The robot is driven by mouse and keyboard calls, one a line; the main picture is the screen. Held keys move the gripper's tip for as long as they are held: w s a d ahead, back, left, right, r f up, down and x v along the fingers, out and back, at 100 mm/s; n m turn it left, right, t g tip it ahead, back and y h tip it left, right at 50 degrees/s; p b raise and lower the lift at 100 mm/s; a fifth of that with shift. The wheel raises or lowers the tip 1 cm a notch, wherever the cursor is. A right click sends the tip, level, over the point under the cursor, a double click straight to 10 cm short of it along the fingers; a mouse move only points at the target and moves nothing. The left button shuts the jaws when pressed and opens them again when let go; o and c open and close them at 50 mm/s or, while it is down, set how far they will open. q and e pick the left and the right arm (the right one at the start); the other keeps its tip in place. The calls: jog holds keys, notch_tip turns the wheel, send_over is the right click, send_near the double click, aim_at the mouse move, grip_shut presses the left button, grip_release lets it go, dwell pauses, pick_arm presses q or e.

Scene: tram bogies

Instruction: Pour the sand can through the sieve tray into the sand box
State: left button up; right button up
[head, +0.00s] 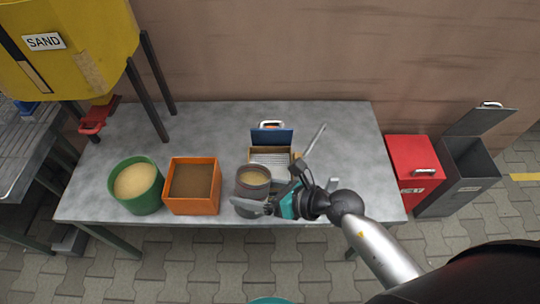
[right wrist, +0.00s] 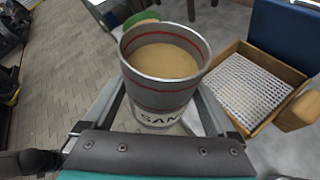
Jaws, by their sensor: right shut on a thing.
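The grey sand can (head: 253,188) with red bands is upright, filled with tan sand nearly to its rim. My right gripper (head: 262,203) is shut on its side near the table's front edge. In the right wrist view the can (right wrist: 165,85) stands between the fingers, its label partly hidden; I cannot tell if its base touches the table. A wooden tray with a pale grid (head: 278,155), which looks like the sieve tray, lies just behind the can. An open-topped orange box (head: 192,205), probably the sand box, stands left of the can with a brown inside. My left gripper is not in view.
A green bucket of sand (head: 138,202) stands left of the orange box. A blue panel (head: 272,137) rises behind the wooden tray. A yellow SAND hopper (head: 75,60) stands at back left. Red (head: 413,160) and grey (head: 460,185) bins stand right of the table (head: 215,125).

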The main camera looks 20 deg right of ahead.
aim_at(256, 178)
jog(key=shift+w+d+r+m+g+y, duration=0.15)
jog(key=shift+w+d+m+g+y, duration=0.15)
jog(key=shift+w+m, duration=0.1)
dwell(1.8)
jog(key=shift+w+d+r+m+g, duration=0.35)
jog(key=shift+w+m+g, duration=0.1)
jog(key=shift+m, duration=0.15)
dwell(1.8)
jog(key=shift+w+r+m+g+y, duration=0.15)
jog(key=shift+r+m+g+y, duration=0.1)
jog(key=shift+r+m+y, duration=0.25)
dwell(2.1)
jog(key=shift+f, duration=0.1)
dwell(0.7)
